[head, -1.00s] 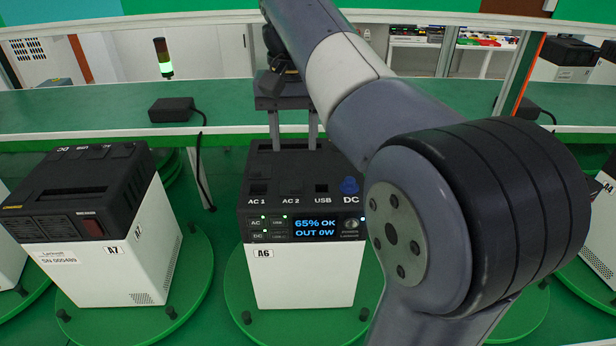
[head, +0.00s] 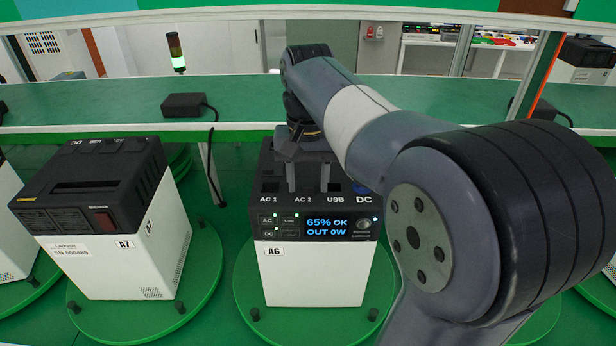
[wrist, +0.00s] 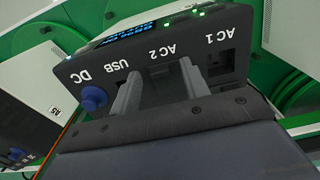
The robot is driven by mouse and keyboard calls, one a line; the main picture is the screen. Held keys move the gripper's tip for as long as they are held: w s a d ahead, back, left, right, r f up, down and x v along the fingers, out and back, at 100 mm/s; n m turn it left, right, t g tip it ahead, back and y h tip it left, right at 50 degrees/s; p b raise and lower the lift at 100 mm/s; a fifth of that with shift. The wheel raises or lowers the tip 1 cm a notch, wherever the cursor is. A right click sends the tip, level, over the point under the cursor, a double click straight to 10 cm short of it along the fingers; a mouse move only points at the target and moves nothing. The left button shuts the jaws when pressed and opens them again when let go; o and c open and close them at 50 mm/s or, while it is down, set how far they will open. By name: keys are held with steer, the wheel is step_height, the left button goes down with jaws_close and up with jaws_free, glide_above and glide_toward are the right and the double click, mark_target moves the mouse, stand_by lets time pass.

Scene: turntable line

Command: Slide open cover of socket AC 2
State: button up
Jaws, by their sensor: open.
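Power unit A6 (head: 318,275) is a white box with a black top, standing upright on a green turntable. Its top edge carries the labels AC 1, AC 2, USB and DC; the screen reads 65% OK, OUT 0W. My gripper (head: 304,185) points down at the AC 2 part of the top, with its jaws apart. In the wrist view the two fingers (wrist: 158,88) stand on either side of the AC 2 place, and a dark surface shows between them. The AC 2 cover is mostly hidden by the fingers; I cannot tell whether they touch it.
The AC 1 socket (wrist: 216,62) and the blue DC knob (wrist: 93,98) flank the fingers. Unit A7 (head: 110,250) stands on its own turntable at the left. A green shelf (head: 245,95) with a black adapter (head: 188,105) runs behind.

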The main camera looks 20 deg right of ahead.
steer(key=shift+c, duration=0.4)
jaws_close()
